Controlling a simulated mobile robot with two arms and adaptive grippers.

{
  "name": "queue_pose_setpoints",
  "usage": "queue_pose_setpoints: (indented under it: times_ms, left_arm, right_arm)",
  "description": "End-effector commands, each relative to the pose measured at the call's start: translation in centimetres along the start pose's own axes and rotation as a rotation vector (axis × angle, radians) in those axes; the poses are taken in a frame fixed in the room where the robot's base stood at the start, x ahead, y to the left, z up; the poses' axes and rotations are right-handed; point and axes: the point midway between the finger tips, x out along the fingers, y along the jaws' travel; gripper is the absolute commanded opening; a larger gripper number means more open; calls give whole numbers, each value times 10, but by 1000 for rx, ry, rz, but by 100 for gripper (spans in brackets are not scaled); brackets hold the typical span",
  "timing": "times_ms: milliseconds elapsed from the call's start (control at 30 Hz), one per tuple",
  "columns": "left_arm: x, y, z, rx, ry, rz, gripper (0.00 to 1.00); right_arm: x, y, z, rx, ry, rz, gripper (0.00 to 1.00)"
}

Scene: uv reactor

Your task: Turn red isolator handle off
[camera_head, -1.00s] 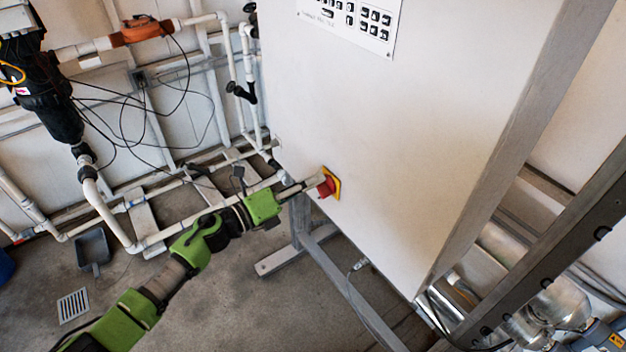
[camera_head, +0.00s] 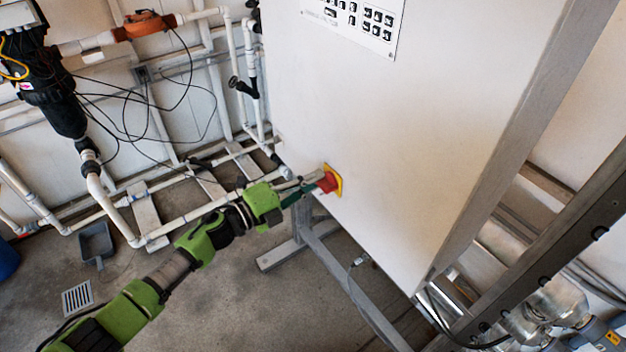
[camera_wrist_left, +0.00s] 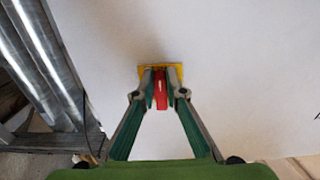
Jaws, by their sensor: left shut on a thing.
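The red isolator handle (camera_head: 327,182) sits on a yellow plate (camera_head: 337,180) near the lower left edge of the white cabinet's front face. My left gripper (camera_head: 318,183) reaches it from the left with its fingers at the handle. In the left wrist view the red handle (camera_wrist_left: 161,90) stands upright in the picture between the two fingertips of the gripper (camera_wrist_left: 160,92), which are closed on its sides. The yellow plate (camera_wrist_left: 147,70) shows behind the fingertips. My right gripper is in neither view.
The white cabinet (camera_head: 400,150) carries a button panel (camera_head: 360,20) at its top and stands on a grey metal frame (camera_head: 335,265). White pipes (camera_head: 185,218) run along the wall and floor at left. A dustpan (camera_head: 95,243) and a floor drain (camera_head: 77,297) lie on the concrete floor.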

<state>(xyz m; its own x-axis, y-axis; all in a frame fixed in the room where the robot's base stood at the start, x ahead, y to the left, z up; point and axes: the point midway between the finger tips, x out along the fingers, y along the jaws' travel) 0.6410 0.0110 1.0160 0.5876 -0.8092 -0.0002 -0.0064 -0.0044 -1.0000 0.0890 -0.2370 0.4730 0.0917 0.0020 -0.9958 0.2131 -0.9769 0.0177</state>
Motion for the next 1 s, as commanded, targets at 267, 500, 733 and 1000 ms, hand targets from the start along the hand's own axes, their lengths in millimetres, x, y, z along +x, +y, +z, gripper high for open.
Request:
queue_pose_setpoints:
  times_ms: [267, 500, 733, 1000]
  left_arm:
    - [0, 0, 1, -10, -1, 0, 0]
    - [0, 1, 0, -9, -1, 0, 28]
    - [0, 0, 0, -8, -1, 0, 28]
    - [-19, 2, 1, -8, -2, 3, 28]
  right_arm:
    - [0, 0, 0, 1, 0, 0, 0]
    - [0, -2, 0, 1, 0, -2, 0]
    - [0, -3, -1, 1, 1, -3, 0]
    - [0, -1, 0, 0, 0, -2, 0]
